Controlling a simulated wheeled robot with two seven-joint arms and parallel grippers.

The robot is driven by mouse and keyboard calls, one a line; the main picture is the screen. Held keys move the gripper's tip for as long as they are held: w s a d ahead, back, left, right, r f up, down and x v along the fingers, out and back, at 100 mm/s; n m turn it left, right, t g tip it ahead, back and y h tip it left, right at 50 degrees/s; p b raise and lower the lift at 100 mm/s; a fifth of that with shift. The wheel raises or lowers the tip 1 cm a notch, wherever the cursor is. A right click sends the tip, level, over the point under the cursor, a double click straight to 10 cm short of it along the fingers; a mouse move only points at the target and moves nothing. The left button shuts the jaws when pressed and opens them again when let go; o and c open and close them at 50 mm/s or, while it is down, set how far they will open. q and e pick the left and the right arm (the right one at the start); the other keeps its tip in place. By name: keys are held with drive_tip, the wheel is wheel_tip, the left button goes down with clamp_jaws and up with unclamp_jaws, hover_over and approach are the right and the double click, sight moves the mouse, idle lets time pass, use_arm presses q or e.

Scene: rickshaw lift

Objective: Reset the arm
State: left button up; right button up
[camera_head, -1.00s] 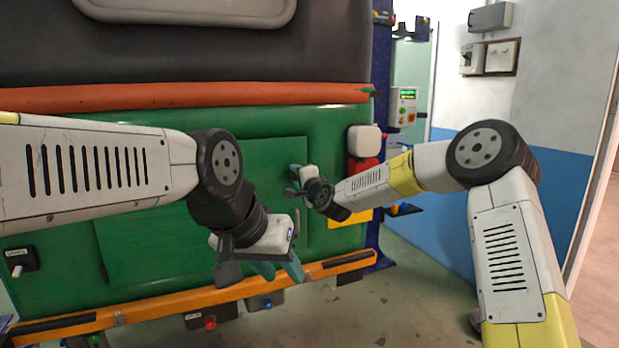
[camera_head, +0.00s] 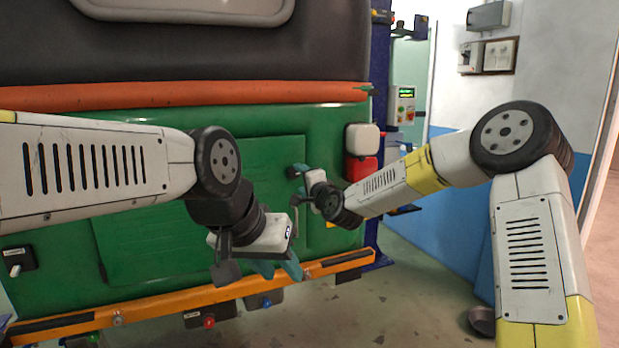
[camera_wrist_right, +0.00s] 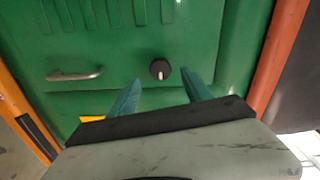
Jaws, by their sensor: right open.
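My right arm reaches in from the right. Its gripper (camera_head: 297,186) is in front of the green rear panel of the rickshaw (camera_head: 265,155). In the right wrist view, its two teal fingers (camera_wrist_right: 162,92) stand apart with nothing between them. A black round knob (camera_wrist_right: 160,69) on the green panel shows beyond the fingertips. My left arm comes in from the left. Its gripper (camera_head: 278,270) hangs low and to the left of the right one, teal fingers pointing down near the orange bumper. The gap between its fingers is hard to judge.
The orange bumper (camera_head: 160,307) runs below the left gripper. A red and white lamp (camera_head: 361,155) is right of the right gripper. A blue post (camera_head: 381,90) with a control box (camera_head: 402,105) stands behind. The wrist view shows a metal handle (camera_wrist_right: 75,75).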

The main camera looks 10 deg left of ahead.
drive_tip(key=shift+v, duration=1.2)
drive_tip(key=shift+d, duration=0.1)
drive_tip(key=s+d+n+g+h, duration=0.55)
drive_tip(key=s+d+n, duration=0.25)
drive_tip(key=s+d, duration=1.1)
drive_tip(key=s+d+f+n+g+h, duration=0.1)
drive_tip(key=s+d, duration=0.5)
drive_tip(key=s, duration=0.3)
drive_tip(key=s+d+f+g+h, duration=0.1)
drive_tip(key=s+d+g, duration=0.1)
drive_tip(key=s+d, duration=0.4)
drive_tip(key=s, duration=0.3)
drive_tip(key=shift+s+d+f+n, duration=0.35)
drive_tip(key=shift+d+n, duration=0.05)
